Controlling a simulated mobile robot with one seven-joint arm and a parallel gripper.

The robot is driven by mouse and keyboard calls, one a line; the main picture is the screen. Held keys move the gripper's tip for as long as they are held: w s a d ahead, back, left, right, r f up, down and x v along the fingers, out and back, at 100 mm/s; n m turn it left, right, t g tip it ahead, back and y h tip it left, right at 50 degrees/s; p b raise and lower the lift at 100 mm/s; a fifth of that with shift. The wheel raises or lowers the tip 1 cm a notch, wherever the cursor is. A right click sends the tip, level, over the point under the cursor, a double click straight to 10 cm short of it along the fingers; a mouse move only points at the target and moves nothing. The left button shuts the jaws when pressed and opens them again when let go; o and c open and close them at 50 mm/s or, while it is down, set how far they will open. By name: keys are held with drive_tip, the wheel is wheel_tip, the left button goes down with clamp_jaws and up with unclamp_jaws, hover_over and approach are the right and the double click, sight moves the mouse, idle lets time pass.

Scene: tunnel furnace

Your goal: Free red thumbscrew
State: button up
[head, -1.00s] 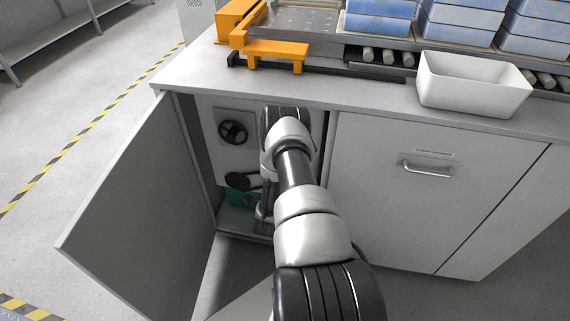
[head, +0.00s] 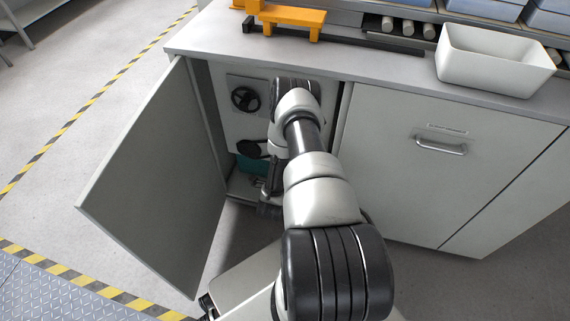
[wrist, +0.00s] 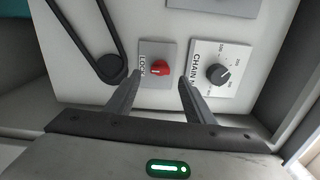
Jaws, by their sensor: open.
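The red thumbscrew (wrist: 160,69) shows in the wrist view on a small grey plate marked LOCK (wrist: 148,55), on the white panel. My gripper (wrist: 159,78) is open, one finger to the left of the thumbscrew and one to the right, with gaps on both sides. Nothing is between the fingers in their grasp, and I cannot tell how far the tips are from the panel. In the head view the thumbscrew is hidden behind my arm, which reaches into the open cabinet.
A black dial (wrist: 217,74) on a CHAIN label is close right of the right finger. The head view shows a handwheel (head: 246,98), the open cabinet door (head: 160,180) and a teal object (head: 252,165) low inside.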

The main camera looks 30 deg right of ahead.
drive_tip(key=p+v, duration=0.3)
drive_tip(key=v, duration=0.9)
drive_tip(key=shift+p, duration=0.35)
